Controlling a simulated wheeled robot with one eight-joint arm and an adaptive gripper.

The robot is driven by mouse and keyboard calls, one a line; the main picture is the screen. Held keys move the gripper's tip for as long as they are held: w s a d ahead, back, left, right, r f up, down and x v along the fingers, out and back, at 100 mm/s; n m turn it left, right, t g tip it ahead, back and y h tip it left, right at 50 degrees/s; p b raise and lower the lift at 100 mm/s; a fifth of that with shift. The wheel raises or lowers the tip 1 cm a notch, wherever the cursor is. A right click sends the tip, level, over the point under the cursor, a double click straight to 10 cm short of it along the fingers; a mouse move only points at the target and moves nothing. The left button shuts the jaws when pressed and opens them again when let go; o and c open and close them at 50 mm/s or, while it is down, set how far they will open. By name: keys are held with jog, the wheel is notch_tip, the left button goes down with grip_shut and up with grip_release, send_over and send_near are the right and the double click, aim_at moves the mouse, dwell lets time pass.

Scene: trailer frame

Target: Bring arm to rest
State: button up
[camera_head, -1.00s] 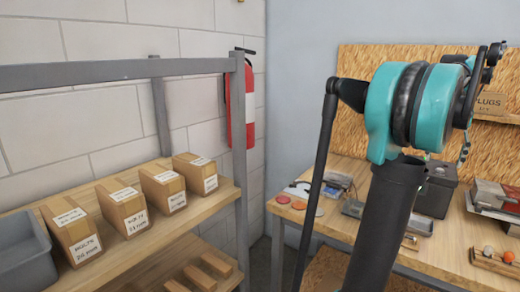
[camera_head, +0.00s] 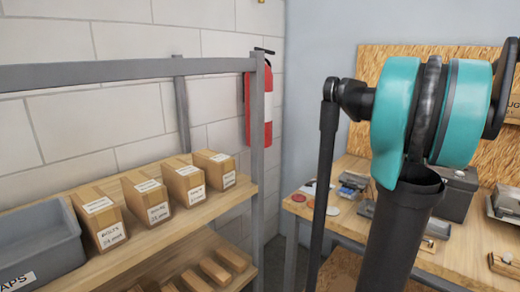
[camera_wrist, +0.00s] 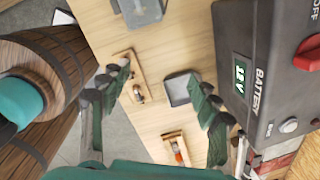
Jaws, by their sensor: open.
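My gripper (camera_wrist: 160,98) shows in the wrist view with its dark green fingers spread apart and nothing between them. It hangs above a wooden workbench (camera_wrist: 135,45), close to a dark battery box (camera_wrist: 258,75) with a red knob on the right. My arm (camera_head: 410,150), teal and black, stands raised in the right half of the head view. Its upper end runs off the right side, and the gripper is not in the head view.
A metal-framed shelf (camera_head: 258,140) with several labelled cartons (camera_head: 186,182) and a grey bin (camera_head: 35,245) stands at left. A red fire extinguisher (camera_head: 258,110) hangs behind it. Small wooden holders (camera_wrist: 124,75) and a grey tray (camera_wrist: 180,88) lie on the bench. Banded brown barrels (camera_wrist: 50,60) stand close at left.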

jog(key=a+f+n, duration=0.4)
jog(key=a+n, duration=0.1)
jog(key=a, duration=0.1)
jog(key=a+f+n+t, duration=0.1)
jog(key=a+f+n, duration=0.3)
jog(key=a+n, duration=0.1)
jog(key=s+a+f+n, duration=0.1)
jog(key=a+f+n, duration=0.3)
jog(key=a+n, duration=0.1)
jog(key=shift+a+f, duration=0.15)
jog(key=shift+a, duration=0.7)
jog(key=s+a+f+n+t, duration=0.2)
jog(key=s+a+f+n, duration=0.8)
jog(key=a+n, duration=0.3)
jog(key=f+n, duration=0.1)
jog(key=n, duration=0.2)
jog(key=shift+s+a+f+y, duration=0.15)
jog(key=shift+s+f+y, duration=0.15)
jog(key=shift+y, duration=0.1)
